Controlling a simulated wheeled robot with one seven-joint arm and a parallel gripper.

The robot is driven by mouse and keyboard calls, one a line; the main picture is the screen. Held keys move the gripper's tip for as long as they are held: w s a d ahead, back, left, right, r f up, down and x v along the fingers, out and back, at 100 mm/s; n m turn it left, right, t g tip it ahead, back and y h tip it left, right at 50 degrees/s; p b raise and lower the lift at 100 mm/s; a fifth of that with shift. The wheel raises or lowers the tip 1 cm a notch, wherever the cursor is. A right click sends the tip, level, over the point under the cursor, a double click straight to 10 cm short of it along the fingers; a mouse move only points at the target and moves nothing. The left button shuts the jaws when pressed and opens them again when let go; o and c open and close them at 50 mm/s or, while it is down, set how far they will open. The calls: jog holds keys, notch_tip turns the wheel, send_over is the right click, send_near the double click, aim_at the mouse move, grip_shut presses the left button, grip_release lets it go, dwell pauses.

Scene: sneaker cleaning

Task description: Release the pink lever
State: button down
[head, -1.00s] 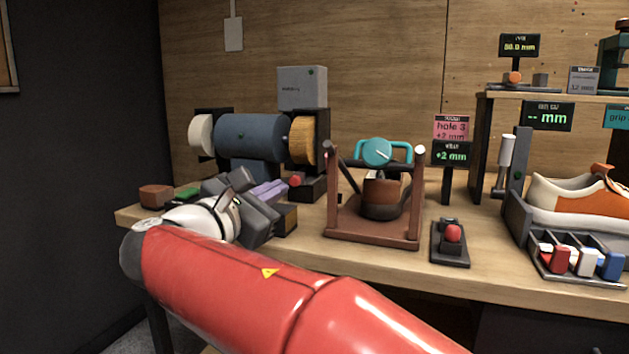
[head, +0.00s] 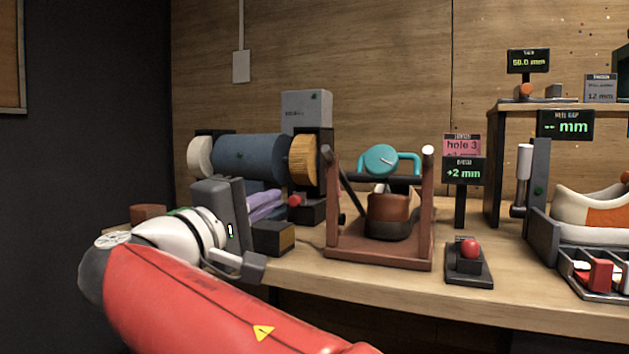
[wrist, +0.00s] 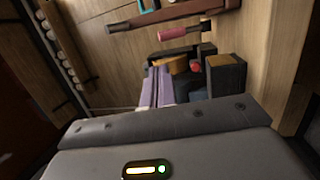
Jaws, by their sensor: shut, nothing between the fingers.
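In the wrist view a pinkish-red handle with a dark end (wrist: 184,30) lies beside the brown wooden frame (wrist: 205,9). I take it for the pink lever; I cannot pick it out in the head view. My gripper (head: 228,217) is shut and empty at the left end of the bench, left of the frame (head: 427,205) and in front of the grinder. Its grey housing fills the bottom of the wrist view, apart from the handle.
A red-knobbed pedestal (head: 470,262) stands right of the frame. A sneaker (head: 600,212) and a tray (head: 597,288) are at the right.

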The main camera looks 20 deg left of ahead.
jog(key=x, duration=1.4)
jog(key=shift+p, duration=0.3)
jog(key=shift+a, duration=0.1)
jog(key=w+r+g+p, duration=0.1)
jog(key=p, duration=0.2)
jog(key=w+g+p, duration=0.1)
jog(key=w+p, duration=0.1)
jog(key=p, duration=0.2)
jog(key=w+r+g+y+p, duration=0.1)
jog(key=p, duration=0.3)
jog(key=shift+w+d+r+n, duration=0.2)
jog(key=shift+w+r+n, duration=0.1)
jog(key=shift+w+n, duration=0.1)
jog(key=shift+s, duration=0.15)
